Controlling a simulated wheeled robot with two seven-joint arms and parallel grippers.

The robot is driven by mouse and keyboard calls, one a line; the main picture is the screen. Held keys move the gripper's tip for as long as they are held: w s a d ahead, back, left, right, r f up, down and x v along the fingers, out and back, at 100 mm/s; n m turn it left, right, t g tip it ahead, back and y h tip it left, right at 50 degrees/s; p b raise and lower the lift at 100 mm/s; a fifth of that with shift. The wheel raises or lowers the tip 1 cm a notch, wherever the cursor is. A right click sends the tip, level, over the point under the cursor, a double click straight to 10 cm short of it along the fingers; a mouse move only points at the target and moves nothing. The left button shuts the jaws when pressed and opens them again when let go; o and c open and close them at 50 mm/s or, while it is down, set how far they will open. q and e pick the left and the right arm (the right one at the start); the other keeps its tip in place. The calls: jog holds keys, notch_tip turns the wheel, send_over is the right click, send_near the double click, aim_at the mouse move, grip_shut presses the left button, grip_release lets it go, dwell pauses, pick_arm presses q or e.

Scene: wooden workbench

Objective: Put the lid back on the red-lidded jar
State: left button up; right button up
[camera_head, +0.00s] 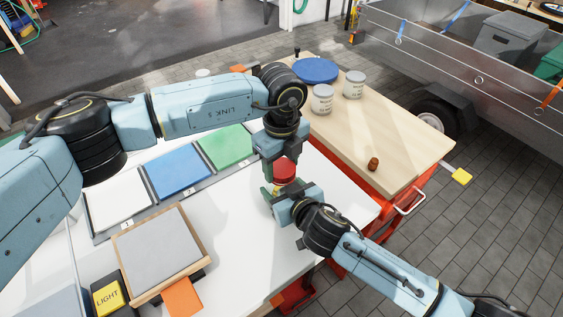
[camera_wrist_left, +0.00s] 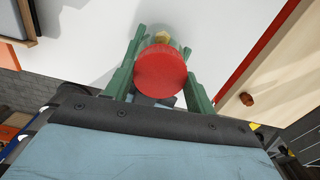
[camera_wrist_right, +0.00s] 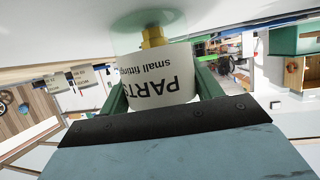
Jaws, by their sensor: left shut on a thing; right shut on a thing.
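The red lid (camera_head: 284,168) sits between the fingers of my left gripper (camera_head: 282,174), which reaches down from above. In the left wrist view the round red lid (camera_wrist_left: 161,71) fills the gap between the green fingers, with brass fittings (camera_wrist_left: 163,37) showing just past its edge. My right gripper (camera_head: 277,191) is shut on the jar from the side, low over the white table. In the right wrist view the clear jar (camera_wrist_right: 152,88) has a white "PARTS small fittings" label and brass pieces inside. Whether the lid touches the jar's rim is hidden.
The white table (camera_head: 240,215) carries white, blue (camera_head: 179,172) and green (camera_head: 225,147) pads and a grey-topped wooden tray (camera_head: 158,248). A wooden bench (camera_head: 375,130) behind holds two grey-lidded jars (camera_head: 322,100), a blue disc (camera_head: 316,70) and a small brown piece (camera_head: 373,164).

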pick_arm(q)
jog(key=m, duration=0.5)
jog(key=shift+m, duration=0.4)
jog(key=m, duration=0.7)
jog(key=o, duration=1.1)
jog(key=shift+r, duration=2.25)
jog(key=shift+c, duration=0.5)
